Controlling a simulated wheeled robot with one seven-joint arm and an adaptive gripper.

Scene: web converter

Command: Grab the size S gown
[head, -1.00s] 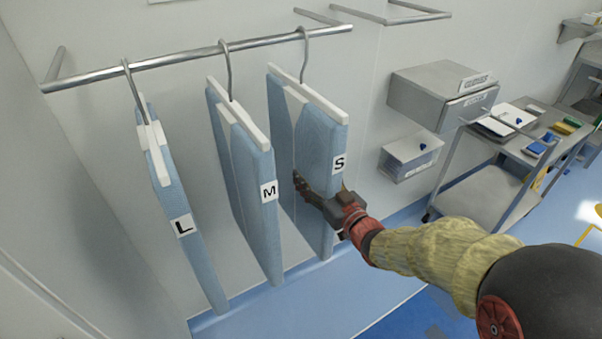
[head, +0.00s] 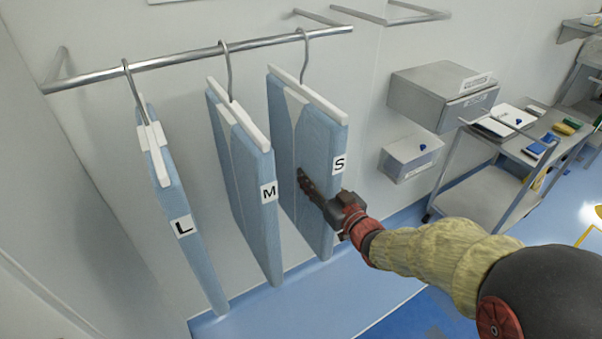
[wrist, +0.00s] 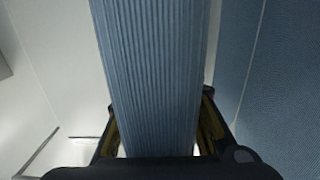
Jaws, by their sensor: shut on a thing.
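The size S gown (head: 312,125) is a light blue slab with a white top and an S label, hanging from the wall rail at the right. My gripper (head: 322,195) is shut on its front edge, below the label. One finger lies along the gown's left face; the other is hidden behind it. In the wrist view the gown (wrist: 150,70) fills the space between both fingers (wrist: 155,125). The size M gown (head: 250,170) hangs left of it, and the size L gown (head: 180,200) hangs further left.
The metal rail (head: 180,61) holds the hangers. Right of the gowns are a grey wall box (head: 430,98), a clear bin (head: 408,158) and a metal cart (head: 490,190) with small items. The blue floor (head: 300,295) below is open.

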